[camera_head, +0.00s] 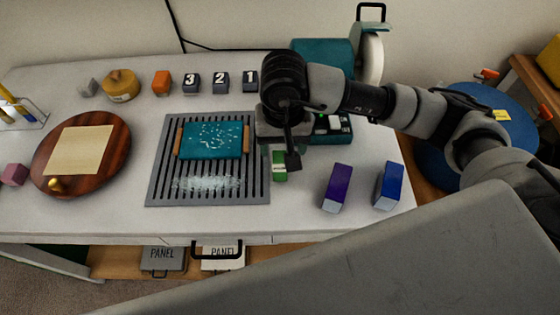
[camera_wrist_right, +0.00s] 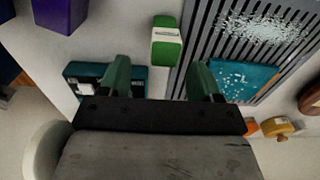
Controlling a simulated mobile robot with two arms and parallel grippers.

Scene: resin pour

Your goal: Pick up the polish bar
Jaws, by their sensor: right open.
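The polish bar, a small green block with a white band (camera_head: 280,168), lies on the white table just right of the slatted grey rack. It also shows in the right wrist view (camera_wrist_right: 167,50), ahead of the fingers and between their lines. My right gripper (camera_head: 288,152) is above the table near the bar and partly covers it in the head view. In the wrist view the right gripper (camera_wrist_right: 160,76) is open, its two green fingers apart with nothing between them. My left gripper is not in view.
The grey rack (camera_head: 161,186) holds a teal panel (camera_head: 212,140) with pale flakes. A purple box (camera_head: 337,186) and a blue box (camera_head: 388,186) stand right of the bar. Bare table lies between bar and purple box.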

